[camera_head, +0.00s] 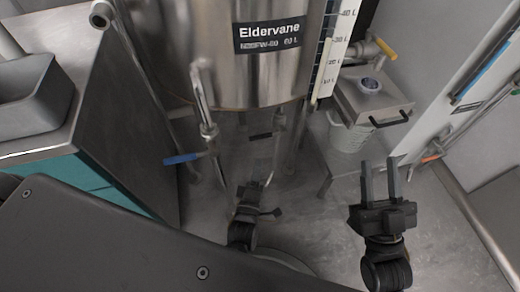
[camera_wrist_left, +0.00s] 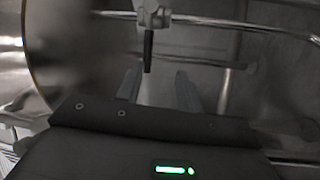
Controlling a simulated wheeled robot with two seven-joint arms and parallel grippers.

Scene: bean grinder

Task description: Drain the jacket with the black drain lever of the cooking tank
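The steel cooking tank (camera_head: 270,75) with the "Eldervane" label stands at the top middle of the head view. Its short black drain lever (camera_head: 261,136) sits on a valve under the tank. In the left wrist view the black lever (camera_wrist_left: 148,50) hangs from a pale valve body, ahead of my left gripper (camera_wrist_left: 158,85) and roughly in line with the gap between its fingers. The left gripper (camera_head: 254,187) is open and appears empty, low in front of the lever and apart from it. My right gripper (camera_head: 380,162) is open and empty, further right.
A blue-handled lever (camera_head: 181,159) is on a pipe left of the black one. Tank legs and pipes surround the valve. A steel counter (camera_head: 85,100) is at left. Floor between is clear.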

